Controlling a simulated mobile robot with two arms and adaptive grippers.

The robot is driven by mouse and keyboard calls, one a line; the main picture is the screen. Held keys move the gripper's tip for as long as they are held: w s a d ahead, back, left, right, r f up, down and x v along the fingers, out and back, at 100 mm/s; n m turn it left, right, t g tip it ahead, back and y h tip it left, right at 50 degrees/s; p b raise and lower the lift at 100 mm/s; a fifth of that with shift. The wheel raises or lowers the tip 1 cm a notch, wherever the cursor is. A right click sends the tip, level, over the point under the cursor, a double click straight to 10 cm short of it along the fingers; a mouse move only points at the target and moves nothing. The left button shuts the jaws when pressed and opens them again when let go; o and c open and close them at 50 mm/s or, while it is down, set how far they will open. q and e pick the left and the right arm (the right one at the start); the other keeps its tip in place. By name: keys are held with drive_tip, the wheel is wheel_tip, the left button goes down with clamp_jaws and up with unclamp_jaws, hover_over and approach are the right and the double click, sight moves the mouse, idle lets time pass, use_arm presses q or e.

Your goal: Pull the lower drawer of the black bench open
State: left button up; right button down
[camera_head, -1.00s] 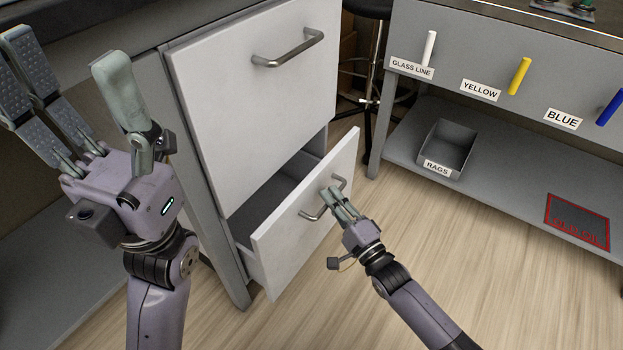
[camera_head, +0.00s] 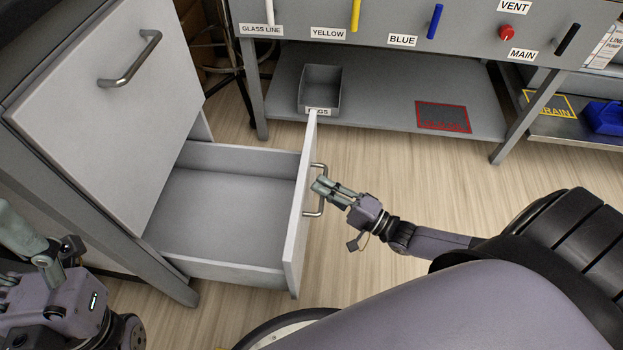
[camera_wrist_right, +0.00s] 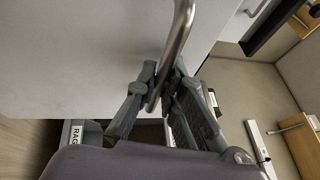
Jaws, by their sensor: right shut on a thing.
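The lower drawer (camera_head: 225,205) of the bench stands well out of the cabinet, and its grey inside looks empty. Its white front carries a metal bar handle (camera_head: 320,172). My right gripper (camera_head: 318,187) is at that handle. In the right wrist view its fingers (camera_wrist_right: 158,98) are closed around the metal handle bar (camera_wrist_right: 179,45). The upper drawer (camera_head: 115,110) with its own handle is shut. My left gripper (camera_head: 30,245) is at the lower left, partly cut off by the picture edge, away from the drawer, and its fingers are only partly visible.
A grey bench with coloured handles (camera_head: 355,14) stands at the back. Its lower shelf (camera_head: 385,85) holds the RAGS bin (camera_head: 320,88) and a red-edged mat (camera_head: 442,116). A blue object (camera_head: 604,117) sits at the far right. Wooden floor is clear between drawer and shelf.

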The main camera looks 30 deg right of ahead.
idle(0.3)
drive_tip(key=c, duration=1.7)
unclamp_jaws()
drive_tip(key=v, duration=1.2)
